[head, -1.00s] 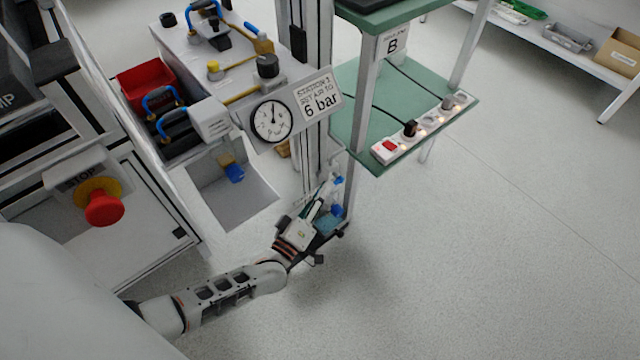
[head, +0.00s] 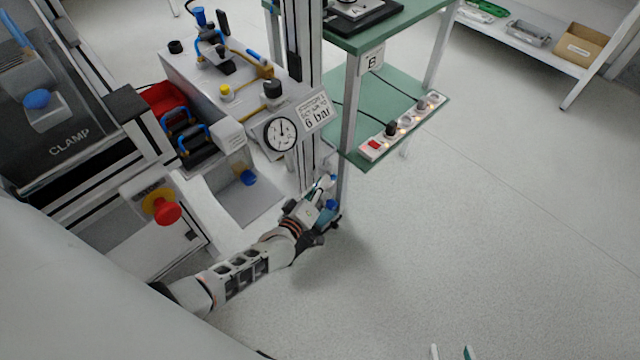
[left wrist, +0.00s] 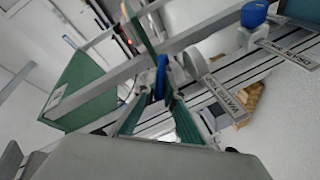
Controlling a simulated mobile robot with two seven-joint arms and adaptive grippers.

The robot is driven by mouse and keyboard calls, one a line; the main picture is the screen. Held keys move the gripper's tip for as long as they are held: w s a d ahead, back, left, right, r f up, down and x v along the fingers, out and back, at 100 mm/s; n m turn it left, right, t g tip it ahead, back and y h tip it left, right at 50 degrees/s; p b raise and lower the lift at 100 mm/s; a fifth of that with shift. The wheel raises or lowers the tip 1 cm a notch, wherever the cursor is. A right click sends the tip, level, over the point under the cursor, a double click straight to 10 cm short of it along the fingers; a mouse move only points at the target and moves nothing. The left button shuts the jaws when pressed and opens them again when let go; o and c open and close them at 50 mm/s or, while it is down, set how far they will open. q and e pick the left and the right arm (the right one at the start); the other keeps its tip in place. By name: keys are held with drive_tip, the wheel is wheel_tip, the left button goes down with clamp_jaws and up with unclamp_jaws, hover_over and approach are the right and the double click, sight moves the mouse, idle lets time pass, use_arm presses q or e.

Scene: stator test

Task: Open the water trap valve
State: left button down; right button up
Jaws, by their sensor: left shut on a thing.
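The blue valve handle (left wrist: 161,76) stands between the green fingers of my left gripper (left wrist: 156,98) in the left wrist view. The fingers are shut on it. A label plate reading WATER TRAP (left wrist: 223,101) sits beside it on a metal profile. In the head view my left gripper (head: 322,207) is low at the foot of the column, with blue parts around its tip, and largely hides the valve. Only the fingertips of my right gripper (head: 452,352) show at the bottom edge. They are apart, with nothing between them.
A pressure gauge (head: 281,133) and a 6 bar sign (head: 315,112) are above the left gripper. A green shelf (head: 420,118) with a power strip (head: 376,147) stands to the right. A red stop button (head: 166,211) is at the left.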

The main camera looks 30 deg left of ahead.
use_arm(q)
drive_tip(key=c, duration=2.1)
unclamp_jaws()
drive_tip(key=shift+c, duration=0.2)
drive_tip(key=s+r, duration=0.1)
drive_tip(key=s, duration=0.6)
drive_tip(key=shift+s, duration=0.25)
drive_tip(key=shift+a, duration=0.1)
